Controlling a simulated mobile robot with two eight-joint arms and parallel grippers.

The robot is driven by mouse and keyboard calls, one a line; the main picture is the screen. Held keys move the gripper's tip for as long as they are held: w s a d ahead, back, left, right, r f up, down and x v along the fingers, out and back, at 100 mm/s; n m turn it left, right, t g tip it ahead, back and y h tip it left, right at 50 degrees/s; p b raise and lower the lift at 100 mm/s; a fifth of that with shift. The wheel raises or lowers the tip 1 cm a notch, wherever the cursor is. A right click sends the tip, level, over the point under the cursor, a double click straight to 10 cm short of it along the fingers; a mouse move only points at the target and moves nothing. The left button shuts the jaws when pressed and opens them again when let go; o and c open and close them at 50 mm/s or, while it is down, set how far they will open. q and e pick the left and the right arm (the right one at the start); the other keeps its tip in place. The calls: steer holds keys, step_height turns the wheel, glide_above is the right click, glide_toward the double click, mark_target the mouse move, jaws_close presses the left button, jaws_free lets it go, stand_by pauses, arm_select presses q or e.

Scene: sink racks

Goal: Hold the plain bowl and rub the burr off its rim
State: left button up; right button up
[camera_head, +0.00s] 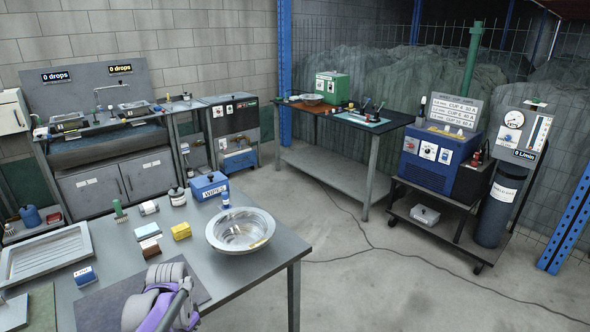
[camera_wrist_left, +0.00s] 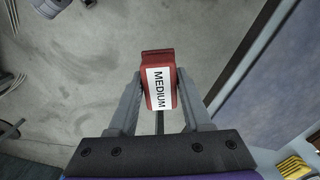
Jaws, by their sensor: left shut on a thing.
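A shiny metal bowl (camera_head: 241,231) stands upright on the near steel table, near its right edge. A small yellowish mark or piece shows inside it; I cannot make out a burr on the rim. My left gripper, in the left wrist view (camera_wrist_left: 160,105), is shut on a dark red block (camera_wrist_left: 157,62) with a white "MEDIUM" label. In that view the block is in front of bare floor. My left arm shows at the bottom of the head view, left of the bowl and apart from it; its fingertips and the block are not clear there. My right gripper is not in view.
Near the bowl on the steel table (camera_head: 262,277) are a yellow block (camera_head: 181,231), a blue wipes box (camera_head: 209,186), a brown-and-white block (camera_head: 149,231) and a grey tray (camera_head: 46,254). Another bowl (camera_head: 311,99) sits on the far bench. The table's front right is clear.

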arm_select(q)
steer(key=w+d+f+n+p, duration=0.2)
steer(key=d+f+n, duration=0.3)
steer(key=d, duration=0.3)
steer(key=shift+f, duration=0.6)
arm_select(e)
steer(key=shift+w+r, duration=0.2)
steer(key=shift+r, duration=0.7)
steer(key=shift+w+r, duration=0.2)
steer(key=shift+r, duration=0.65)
arm_select(q)
steer(key=shift+d, duration=0.1)
